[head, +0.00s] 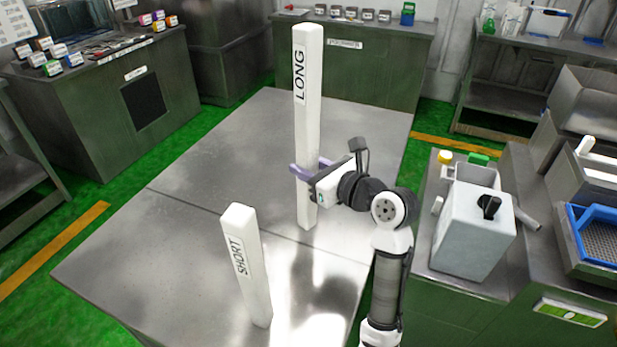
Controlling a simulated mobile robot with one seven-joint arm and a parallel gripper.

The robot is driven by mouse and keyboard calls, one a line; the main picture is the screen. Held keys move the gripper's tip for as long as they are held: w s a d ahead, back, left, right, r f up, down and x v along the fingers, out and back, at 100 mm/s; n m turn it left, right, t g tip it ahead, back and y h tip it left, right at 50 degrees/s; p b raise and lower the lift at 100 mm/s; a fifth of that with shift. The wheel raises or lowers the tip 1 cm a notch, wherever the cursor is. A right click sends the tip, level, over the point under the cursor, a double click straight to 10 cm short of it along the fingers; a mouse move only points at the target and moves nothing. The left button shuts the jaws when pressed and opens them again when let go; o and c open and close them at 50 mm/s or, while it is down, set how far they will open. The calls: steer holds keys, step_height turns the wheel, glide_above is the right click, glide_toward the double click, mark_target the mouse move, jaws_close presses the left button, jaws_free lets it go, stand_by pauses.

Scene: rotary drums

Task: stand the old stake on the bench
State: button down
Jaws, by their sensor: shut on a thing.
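Two white square stakes stand upright, one marked LONG and one marked SHORT. The LONG stake (307,110) stands at the middle right of the steel bench (205,170). My gripper (305,170) is shut on it below its middle, with the purple fingers around it. Its foot shows near the bench top; I cannot tell whether it touches. The SHORT stake (250,268) stands alone on the near part of the bench, apart from my gripper. Neither stake is labelled old.
A grey box machine (470,230) with a black knob stands on the right counter, close to my arm. A blue tray (600,240) lies farther right. Cabinets with small boxes line the back. The bench's left and far parts are clear.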

steer(key=shift+f, duration=1.55)
steer(key=c, duration=1)
jaws_free()
steer(key=b+v, duration=0.1)
steer(key=v, duration=1.1)
steer(key=shift+b, duration=0.35)
